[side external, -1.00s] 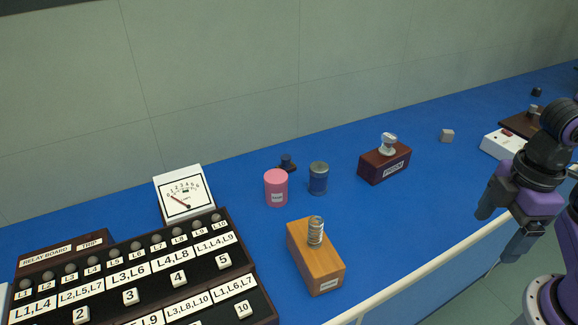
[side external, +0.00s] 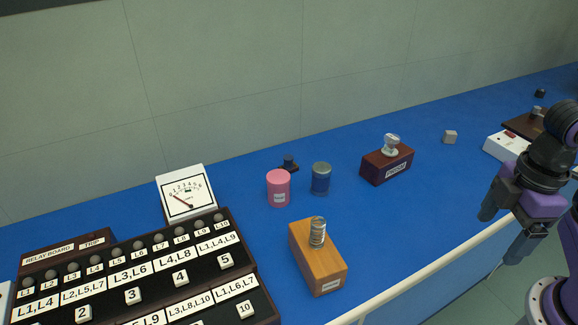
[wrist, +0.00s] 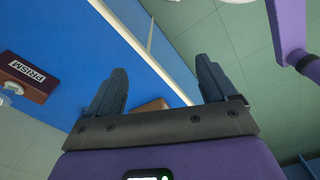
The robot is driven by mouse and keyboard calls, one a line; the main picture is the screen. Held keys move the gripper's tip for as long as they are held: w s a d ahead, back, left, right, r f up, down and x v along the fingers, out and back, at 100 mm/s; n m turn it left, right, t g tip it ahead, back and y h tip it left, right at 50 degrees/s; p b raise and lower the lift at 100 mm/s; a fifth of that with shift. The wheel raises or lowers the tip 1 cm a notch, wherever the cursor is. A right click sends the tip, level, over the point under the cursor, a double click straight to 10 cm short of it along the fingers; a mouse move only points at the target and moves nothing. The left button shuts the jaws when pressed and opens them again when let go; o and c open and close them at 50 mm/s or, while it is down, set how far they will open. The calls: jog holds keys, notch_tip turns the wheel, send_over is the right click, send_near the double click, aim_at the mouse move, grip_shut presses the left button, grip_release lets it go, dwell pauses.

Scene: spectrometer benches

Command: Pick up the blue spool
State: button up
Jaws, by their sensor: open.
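The blue spool (side external: 320,179) stands upright on the blue bench, a dark blue cylinder with grey ends. It is just right of a pink cylinder (side external: 278,188) and left of the prism block (side external: 386,165). My gripper (side external: 506,232) is at the right, off the bench's front edge and well apart from the spool. In the wrist view my gripper (wrist: 160,85) has its two fingers spread with nothing between them. I cannot make out the spool in the wrist view.
A wooden block (side external: 318,262) with a metal cylinder on top stands in front of the spool. A small dark piece (side external: 289,164) lies behind it. The relay board (side external: 140,275) and a meter (side external: 187,193) fill the left. Bench right of the wooden block is clear.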

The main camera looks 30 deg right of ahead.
jog(key=c, duration=0.4)
jog(key=w+a+r+m+y, duration=0.1)
jog(key=w+a+m, duration=0.7)
jog(key=w+m, duration=0.25)
jog(key=m+t+y, duration=0.3)
jog(key=m+t, duration=0.1)
jog(key=m, duration=2.5)
send_over(291, 158)
jog(key=s+d, duration=0.6)
notch_tip(291, 158, down, 3)
jog(key=x, duration=1.7)
jog(key=shift+w+d+f, duration=0.1)
jog(key=shift+f, duration=0.05)
